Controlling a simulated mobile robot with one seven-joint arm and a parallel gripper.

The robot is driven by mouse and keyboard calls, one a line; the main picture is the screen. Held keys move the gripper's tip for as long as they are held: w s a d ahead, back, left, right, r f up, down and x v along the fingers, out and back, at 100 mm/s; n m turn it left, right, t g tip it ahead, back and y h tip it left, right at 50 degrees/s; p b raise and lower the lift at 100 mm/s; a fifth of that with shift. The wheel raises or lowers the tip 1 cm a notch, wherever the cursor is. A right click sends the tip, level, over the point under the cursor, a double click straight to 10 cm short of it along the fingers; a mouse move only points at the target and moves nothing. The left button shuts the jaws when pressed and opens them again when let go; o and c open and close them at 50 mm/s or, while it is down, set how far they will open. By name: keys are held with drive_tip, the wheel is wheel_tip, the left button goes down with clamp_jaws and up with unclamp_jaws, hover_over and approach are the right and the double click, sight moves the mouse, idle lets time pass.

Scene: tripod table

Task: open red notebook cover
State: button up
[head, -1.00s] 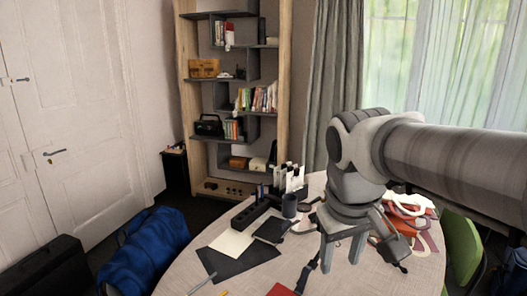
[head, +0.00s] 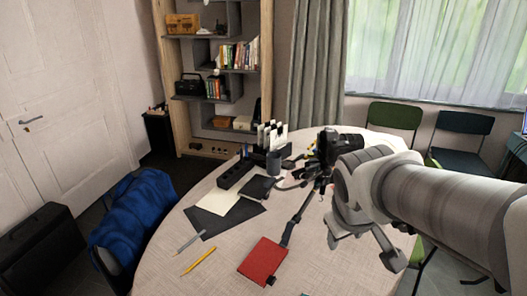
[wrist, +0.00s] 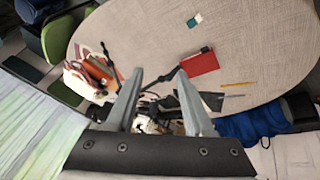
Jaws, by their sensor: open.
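The red notebook (head: 263,261) lies flat and closed on the round table near its front edge in the head view. A small dark piece shows at its lower right corner. It also shows in the wrist view (wrist: 199,65), beyond and right of the fingertips. My gripper (head: 364,249) is right of the notebook in the head view, above the table and apart from it. Its fingers are spread with nothing held between them, as the wrist view also shows (wrist: 160,78).
A yellow pencil (head: 199,261) and a grey pen (head: 190,242) lie left of the notebook. A black strap (head: 301,215) runs behind it to a camera (head: 335,145). Dark sheets (head: 225,218) and a black organizer (head: 238,174) lie farther back. The table (head: 330,268) is bare right of the notebook.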

drive_tip(key=w+d+f+n, duration=0.2)
drive_tip(key=w+f, duration=0.3)
drive_tip(key=w, duration=0.1)
drive_tip(key=n+y+p, duration=0.3)
drive_tip(key=n+y, duration=0.3)
drive_tip(key=y, duration=0.1)
approach(274, 280)
drive_tip(key=b+x, duration=0.4)
drive_tip(key=shift+w+d+f+b, duration=0.2)
drive_tip(key=shift+w+b, duration=0.1)
drive_tip(key=shift+b, duration=0.1)
drive_tip(key=shift+a+b+x, duration=0.2)
drive_tip(key=shift+b+x, duration=1.45)
drive_tip(key=shift+x, duration=0.3)
drive_tip(key=shift+s, duration=0.1)
drive_tip(key=c, duration=0.5)
drive_tip(key=shift+o, duration=0.2)
